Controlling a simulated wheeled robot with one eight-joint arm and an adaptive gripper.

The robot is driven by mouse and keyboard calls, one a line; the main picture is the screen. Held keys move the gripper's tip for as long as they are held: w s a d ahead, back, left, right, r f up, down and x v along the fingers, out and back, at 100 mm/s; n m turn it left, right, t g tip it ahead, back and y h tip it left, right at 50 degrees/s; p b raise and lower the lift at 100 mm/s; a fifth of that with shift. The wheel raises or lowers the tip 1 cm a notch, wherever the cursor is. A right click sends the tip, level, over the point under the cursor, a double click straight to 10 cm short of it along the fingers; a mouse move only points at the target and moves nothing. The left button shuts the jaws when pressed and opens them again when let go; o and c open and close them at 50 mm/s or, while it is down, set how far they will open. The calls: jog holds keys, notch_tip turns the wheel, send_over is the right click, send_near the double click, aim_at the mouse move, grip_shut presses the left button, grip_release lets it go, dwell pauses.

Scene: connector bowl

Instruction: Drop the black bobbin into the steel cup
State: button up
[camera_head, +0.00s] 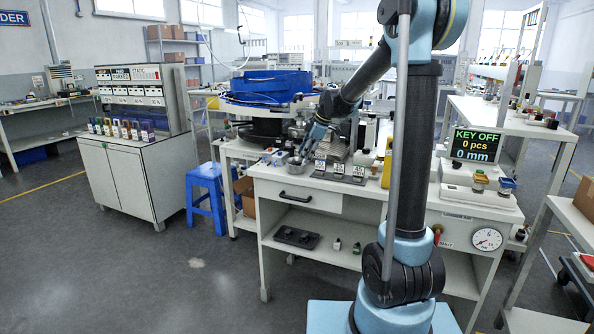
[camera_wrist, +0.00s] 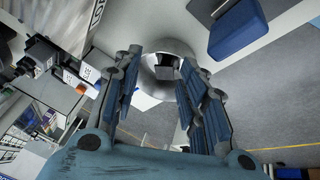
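The steel cup (camera_head: 294,162) stands near the front left of the workbench top in the head view. In the wrist view the shiny round cup (camera_wrist: 152,86) lies beyond and between my fingertips. A small dark piece (camera_wrist: 165,68) shows inside the cup. It looks like the black bobbin, but it is too small to be certain. My gripper (camera_head: 308,148) points down at the cup from above. In the wrist view its two fingers (camera_wrist: 162,62) are spread apart with nothing between them. I see no bobbin held.
A row of labelled grey blocks (camera_head: 338,171) stands right of the cup. A blue bin (camera_head: 265,86) sits behind. A display reading KEY OFF (camera_head: 473,145) stands at the bench's right.

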dwell(0.3)
jog(key=v, duration=1.2)
jog(key=s+d+f+m+h, duration=0.1)
jog(key=s+d+f+m, duration=0.2)
jog(key=s, duration=0.4)
jog(key=s+d+f+m, duration=0.2)
jog(key=s+d+m, duration=0.15)
jog(key=s, duration=0.35)
jog(key=s+d+f+m+h, duration=0.1)
jog(key=s+d+f+m, duration=0.25)
jog(key=s, duration=0.25)
jog(key=s+d+f+m+h, duration=0.1)
jog(key=s+d+f+m, duration=0.3)
jog(key=s+f, duration=0.3)
jog(key=s+d+f+m+h, duration=0.1)
jog(key=s+d+f+m, duration=0.2)
jog(key=s+f, duration=0.4)
jog(key=s+m, duration=0.1)
jog(key=s, duration=0.3)
jog(key=shift+d+m+h, duration=0.3)
jog(key=shift+d+m, duration=0.05)
jog(key=shift+m, duration=0.05)
